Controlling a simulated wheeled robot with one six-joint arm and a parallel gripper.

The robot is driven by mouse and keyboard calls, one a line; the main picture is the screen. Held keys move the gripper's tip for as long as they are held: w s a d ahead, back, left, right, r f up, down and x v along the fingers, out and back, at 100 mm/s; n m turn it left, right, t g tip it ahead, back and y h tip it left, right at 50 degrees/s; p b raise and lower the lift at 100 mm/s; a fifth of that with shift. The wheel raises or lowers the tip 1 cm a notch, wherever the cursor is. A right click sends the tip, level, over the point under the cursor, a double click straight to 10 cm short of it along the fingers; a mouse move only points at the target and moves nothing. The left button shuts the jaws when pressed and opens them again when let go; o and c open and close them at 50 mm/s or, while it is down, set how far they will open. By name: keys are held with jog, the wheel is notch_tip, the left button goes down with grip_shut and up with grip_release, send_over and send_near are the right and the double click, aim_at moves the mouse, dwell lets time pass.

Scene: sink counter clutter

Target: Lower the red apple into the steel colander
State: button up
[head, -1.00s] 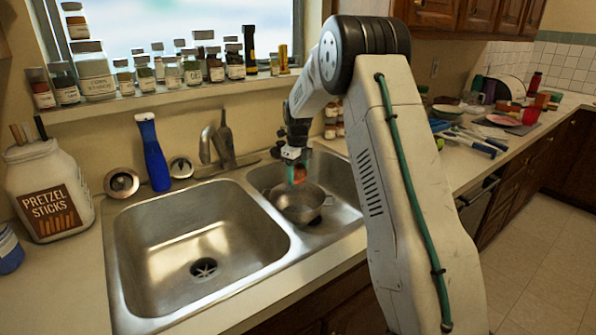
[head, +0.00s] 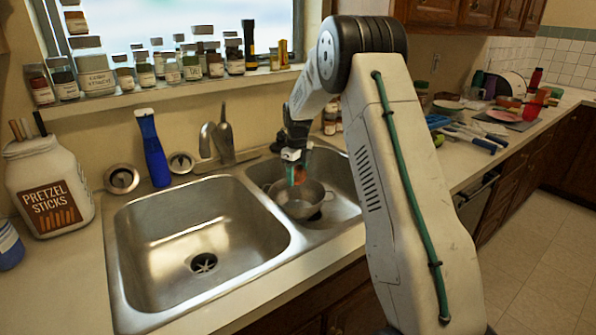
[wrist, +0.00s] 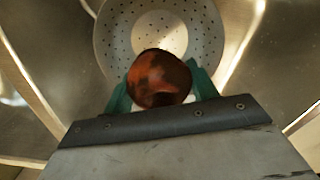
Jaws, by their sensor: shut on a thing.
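The red apple (wrist: 158,78) is held between the green fingers of my gripper (wrist: 160,92) in the wrist view. The steel colander (head: 297,207) sits in the right, smaller sink basin. In the wrist view the perforated colander (wrist: 112,45) lies beyond the apple, which covers part of its near side. The apple appears over the colander's opening; its exact height above the bottom is hard to tell.
The larger left basin (head: 170,240) is empty. The faucet (head: 222,140) and a blue bottle (head: 154,150) stand behind the sink. A pretzel jar (head: 48,188) is at the left. Dishes and utensils (head: 470,135) clutter the right counter.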

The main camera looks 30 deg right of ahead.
jog(key=shift+f, duration=2.85)
jog(key=shift+f, duration=2.8)
jog(key=o, duration=1.1)
jog(key=shift+o, duration=0.2)
